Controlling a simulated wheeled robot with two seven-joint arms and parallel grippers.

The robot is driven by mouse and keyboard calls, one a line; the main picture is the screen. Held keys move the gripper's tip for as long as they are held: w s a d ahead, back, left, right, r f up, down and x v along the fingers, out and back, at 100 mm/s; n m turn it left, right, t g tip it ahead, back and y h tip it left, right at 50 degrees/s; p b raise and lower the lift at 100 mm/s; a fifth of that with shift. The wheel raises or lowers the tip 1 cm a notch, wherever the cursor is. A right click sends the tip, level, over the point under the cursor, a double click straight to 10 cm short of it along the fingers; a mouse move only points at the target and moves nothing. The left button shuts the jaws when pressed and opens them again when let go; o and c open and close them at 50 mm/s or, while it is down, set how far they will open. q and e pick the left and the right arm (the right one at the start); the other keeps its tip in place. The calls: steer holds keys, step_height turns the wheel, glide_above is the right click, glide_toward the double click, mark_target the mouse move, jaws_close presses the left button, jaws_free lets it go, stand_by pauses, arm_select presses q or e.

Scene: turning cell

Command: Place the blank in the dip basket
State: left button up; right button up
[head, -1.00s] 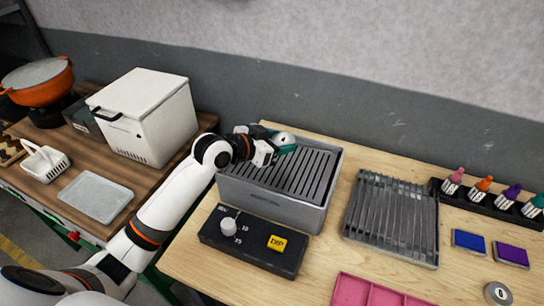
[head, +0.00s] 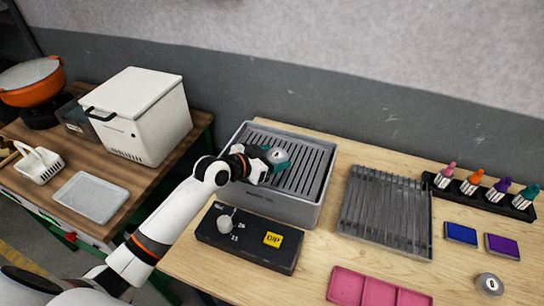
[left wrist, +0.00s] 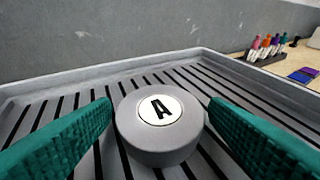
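The blank is a grey round disc (head: 278,156) with a white top; in the left wrist view the disc (left wrist: 160,125) shows a black letter A. A small white basket with a handle (head: 40,166) stands on the left bench. My right gripper is not in view.
A black control box (head: 250,257) with a knob and a yellow DIP button stands before the bath. A ribbed metal rack (head: 387,246), a pink tray (head: 372,290), another disc (head: 489,284) and ink pads lie to the right. A white lidded box (head: 140,118) stands left.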

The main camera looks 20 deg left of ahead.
arm_select(q)
steer(key=shift+o, duration=0.2)
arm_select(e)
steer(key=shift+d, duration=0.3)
arm_select(q)
steer(key=shift+r, duration=0.15)
steer(key=b+v, duration=0.2)
steer(key=v, duration=1)
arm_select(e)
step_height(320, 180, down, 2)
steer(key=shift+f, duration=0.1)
arm_select(q)
steer(key=shift+d, duration=0.1)
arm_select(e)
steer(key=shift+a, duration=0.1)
